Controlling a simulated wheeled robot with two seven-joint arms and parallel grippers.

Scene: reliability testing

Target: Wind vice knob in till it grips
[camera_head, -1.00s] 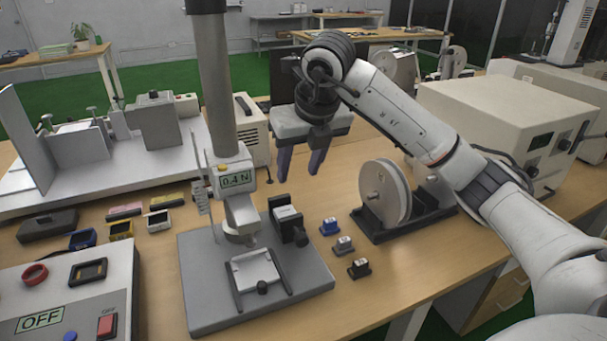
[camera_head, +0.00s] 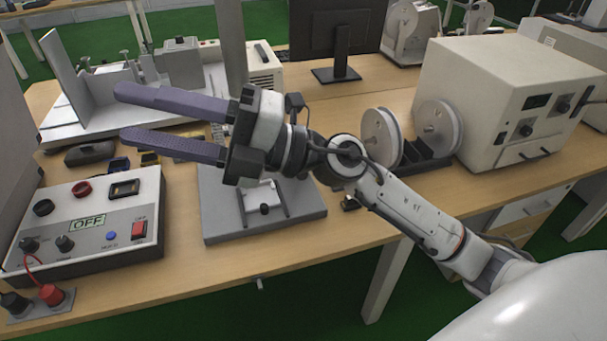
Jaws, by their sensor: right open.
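My right gripper (camera_head: 120,113) reaches across the view, its two long purple fingers spread, empty and pointing left. It is in front of the test stand, nearer the camera, and apart from the stand's parts. The stand's grey base plate (camera_head: 222,223) lies on the bench below it. On the plate is a small light holder (camera_head: 260,193) between dark side bars, with a small black knob (camera_head: 264,209) at its front. My gripper and wrist hide the force gauge and the dark vice part behind the holder. My left gripper is out of view.
A control box (camera_head: 95,235) reading OFF stands at the left, with red and black terminals (camera_head: 50,294) in front. A spool rack (camera_head: 428,155) and a beige instrument (camera_head: 490,95) stand at the right. The bench front below the plate is clear.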

